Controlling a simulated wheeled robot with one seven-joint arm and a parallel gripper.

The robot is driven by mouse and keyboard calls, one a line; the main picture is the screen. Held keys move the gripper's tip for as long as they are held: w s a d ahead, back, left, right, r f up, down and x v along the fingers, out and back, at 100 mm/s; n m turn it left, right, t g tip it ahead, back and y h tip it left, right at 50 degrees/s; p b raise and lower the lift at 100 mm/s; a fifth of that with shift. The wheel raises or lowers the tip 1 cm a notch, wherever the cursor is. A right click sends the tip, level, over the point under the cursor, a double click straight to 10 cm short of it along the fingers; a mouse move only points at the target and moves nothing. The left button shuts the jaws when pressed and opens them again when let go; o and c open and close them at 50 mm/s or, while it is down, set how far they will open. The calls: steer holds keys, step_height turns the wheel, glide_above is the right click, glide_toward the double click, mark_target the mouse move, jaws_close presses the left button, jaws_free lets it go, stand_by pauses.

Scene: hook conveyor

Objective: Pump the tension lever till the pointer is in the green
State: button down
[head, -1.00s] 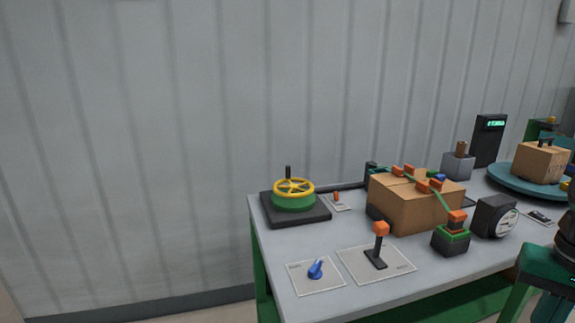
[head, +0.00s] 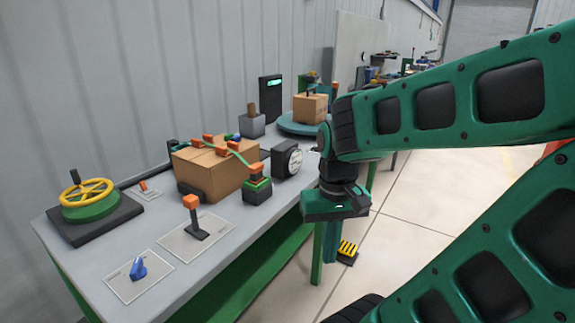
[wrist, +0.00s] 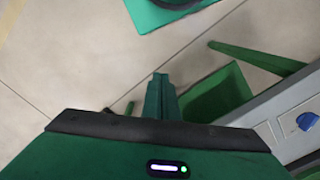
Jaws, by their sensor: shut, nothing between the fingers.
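The tension lever (head: 257,172) has an orange grip and stands on a dark block with a green top, at the table's front edge beside the strapped carton. A green strap (head: 238,156) runs over the carton toward it. The round gauge (head: 293,160) sits in a dark housing just right of the lever; its pointer and green zone are too small to read. My gripper (head: 330,262) is shut and empty, pointing down beyond the table's front edge, right of the lever and apart from it. In the wrist view its fingers (wrist: 160,90) are together over the floor.
The carton (head: 210,175) stands behind the lever. Another orange-topped lever (head: 194,218), a blue knob (head: 138,268) and a yellow handwheel (head: 86,192) lie to the left. A turntable (head: 300,126) with a box is at the back. Open floor lies right of the table.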

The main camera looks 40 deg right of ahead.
steer(key=w+a+r+m+t, duration=0.1)
steer(key=w+a+r, duration=0.3)
steer(key=w, duration=0.4)
steer(key=w+a+r+m+t, duration=0.2)
steer(key=w+a+r+m, duration=0.2)
steer(key=w, duration=0.4)
steer(key=w+a+r+m+t+y, duration=0.1)
steer(key=w+a+r+m, duration=0.2)
steer(key=w, duration=0.5)
steer(key=shift+w+a+r, duration=0.15)
steer(key=shift+a+r, duration=0.5)
steer(key=shift+r, duration=0.05)
glide_toward(193, 215)
steer(key=shift+d+f, duration=0.15)
steer(key=shift+f, duration=0.65)
steer(key=shift+d+f, duration=0.15)
steer(key=shift+f, duration=0.65)
